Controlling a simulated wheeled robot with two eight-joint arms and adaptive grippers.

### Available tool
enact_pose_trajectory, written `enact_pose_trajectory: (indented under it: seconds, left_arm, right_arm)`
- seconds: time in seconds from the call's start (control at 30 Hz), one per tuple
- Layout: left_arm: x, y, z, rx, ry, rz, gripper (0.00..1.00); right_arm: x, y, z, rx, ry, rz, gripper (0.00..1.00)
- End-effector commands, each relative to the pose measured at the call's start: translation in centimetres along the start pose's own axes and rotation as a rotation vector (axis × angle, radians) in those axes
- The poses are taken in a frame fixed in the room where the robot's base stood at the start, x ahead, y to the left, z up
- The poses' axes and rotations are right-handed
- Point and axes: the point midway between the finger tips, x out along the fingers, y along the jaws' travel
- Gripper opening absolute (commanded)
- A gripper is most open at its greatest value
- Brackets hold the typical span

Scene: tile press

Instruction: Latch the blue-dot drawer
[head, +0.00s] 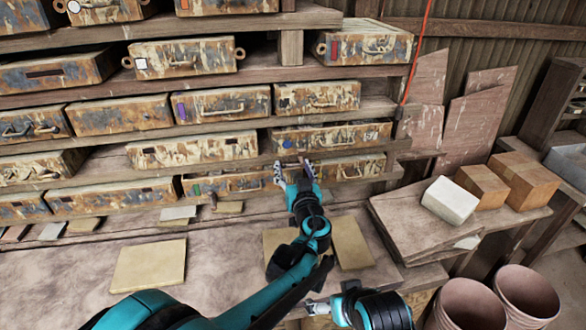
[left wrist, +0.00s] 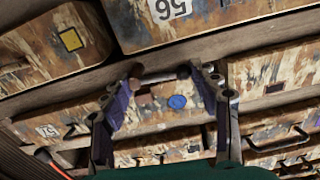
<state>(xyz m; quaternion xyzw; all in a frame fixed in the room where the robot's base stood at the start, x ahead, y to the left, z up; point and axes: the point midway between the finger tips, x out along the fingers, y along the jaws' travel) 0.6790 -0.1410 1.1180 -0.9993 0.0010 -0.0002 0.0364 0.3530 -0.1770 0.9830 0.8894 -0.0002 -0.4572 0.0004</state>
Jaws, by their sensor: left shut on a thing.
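The drawer with the blue dot (head: 288,144) is a rusty, cream-and-brown box front in the right part of the rack. Its blue dot also shows in the left wrist view (left wrist: 177,101), close to a bar-shaped handle (left wrist: 158,78). My left gripper (head: 293,172) reaches up to this front, just below the dot in the head view. How far the drawer stands out is hard to tell. My right gripper (head: 318,308) is low in the head view, apart from the rack; its fingers are partly hidden.
Several similar drawers, such as one with a purple mark (head: 221,104), fill the wooden shelves around. Tan tiles (head: 149,265) lie on the bench below. A white block (head: 450,200) and cardboard boxes (head: 525,178) stand at right, above round bins (head: 525,295).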

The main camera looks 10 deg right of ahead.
Motion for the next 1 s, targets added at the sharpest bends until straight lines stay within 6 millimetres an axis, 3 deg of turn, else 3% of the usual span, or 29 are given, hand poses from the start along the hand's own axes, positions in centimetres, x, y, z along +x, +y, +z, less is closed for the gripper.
enact_pose_trajectory:
  seconds: [1.0]
  left_arm:
    - [-0.1, 1.5, -2.3, 0.906, 0.003, 0.007, 0.32]
  right_arm:
    - [-2.5, 0.0, -1.8, 0.000, 0.000, 0.000, 1.00]
